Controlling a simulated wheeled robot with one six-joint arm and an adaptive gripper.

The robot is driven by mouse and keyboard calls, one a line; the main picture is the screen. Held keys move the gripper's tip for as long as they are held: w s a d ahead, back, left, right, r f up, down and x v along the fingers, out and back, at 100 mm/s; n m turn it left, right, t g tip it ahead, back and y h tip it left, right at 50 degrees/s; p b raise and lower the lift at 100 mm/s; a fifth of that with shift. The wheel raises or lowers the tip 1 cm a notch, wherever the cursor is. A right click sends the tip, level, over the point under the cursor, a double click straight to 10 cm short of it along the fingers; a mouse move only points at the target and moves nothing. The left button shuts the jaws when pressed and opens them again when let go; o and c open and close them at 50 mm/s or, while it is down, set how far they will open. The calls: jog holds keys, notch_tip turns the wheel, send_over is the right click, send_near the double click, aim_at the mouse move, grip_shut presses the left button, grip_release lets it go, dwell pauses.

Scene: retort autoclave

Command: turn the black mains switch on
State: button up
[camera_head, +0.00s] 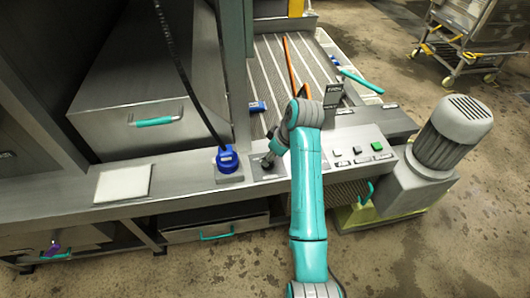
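My gripper (268,160) is small and dark at the end of my teal and grey arm. It points down at a grey plate (258,175) on the steel ledge, just right of the blue plug. Whether its fingers are open or shut is too small to tell. The black mains switch cannot be clearly made out. A dark shape on that plate blends with my gripper, and my wrist covers part of the area. I cannot tell whether they touch.
A blue plug (227,158) with a black cable stands left of my gripper. A white pad (123,183) lies further left. A control panel with a green button (376,146) and small dark controls is to the right, beside a grey motor (455,130). A wheeled trolley (470,35) stands back right.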

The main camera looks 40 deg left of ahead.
jog(key=shift+x, duration=0.85)
grip_shut()
